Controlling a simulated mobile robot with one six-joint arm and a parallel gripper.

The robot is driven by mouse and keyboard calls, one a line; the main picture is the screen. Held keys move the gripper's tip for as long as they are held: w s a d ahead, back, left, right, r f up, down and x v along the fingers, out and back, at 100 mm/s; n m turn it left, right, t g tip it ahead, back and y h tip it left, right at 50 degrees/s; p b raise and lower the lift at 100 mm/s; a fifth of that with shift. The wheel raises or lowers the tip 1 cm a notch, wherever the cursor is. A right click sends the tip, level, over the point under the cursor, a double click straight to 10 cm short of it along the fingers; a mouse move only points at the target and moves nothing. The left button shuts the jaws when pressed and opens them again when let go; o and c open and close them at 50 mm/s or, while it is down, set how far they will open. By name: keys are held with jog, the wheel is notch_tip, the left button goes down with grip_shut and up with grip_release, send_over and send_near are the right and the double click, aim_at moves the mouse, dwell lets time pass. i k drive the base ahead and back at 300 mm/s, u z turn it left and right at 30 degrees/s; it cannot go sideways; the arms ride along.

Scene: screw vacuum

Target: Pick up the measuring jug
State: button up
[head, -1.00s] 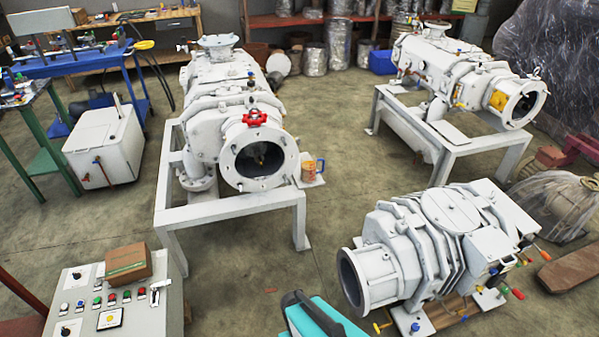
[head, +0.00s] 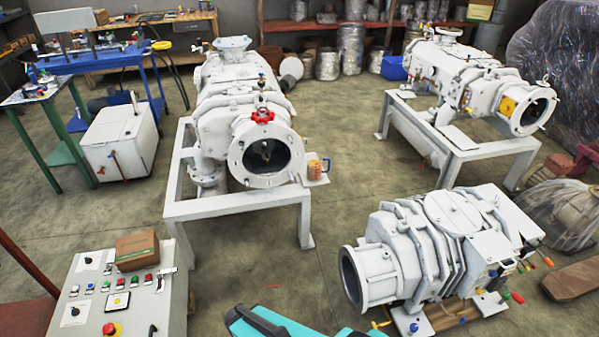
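A small orange jug (head: 315,169) with a handle on its right stands upright on a small white plate (head: 320,181) beside the round open flange of the left white pump (head: 267,154). It looks like the measuring jug, but it is too small to see any markings. My gripper is not in view, and nothing is seen touching the jug.
A control panel (head: 88,262) with a cardboard box (head: 137,250) on it stands at lower left. A third pump (head: 425,245) sits low at right, another pump (head: 470,85) behind it. A white frame (head: 235,208) carries the left pump. Bare floor (head: 330,235) lies between them.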

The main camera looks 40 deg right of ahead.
aim_at(319, 167)
jog(key=u, duration=0.8)
jog(key=k, duration=0.85)
jog(key=z, duration=0.65)
jog(key=i, duration=1.05)
jog(key=u, duration=0.1)
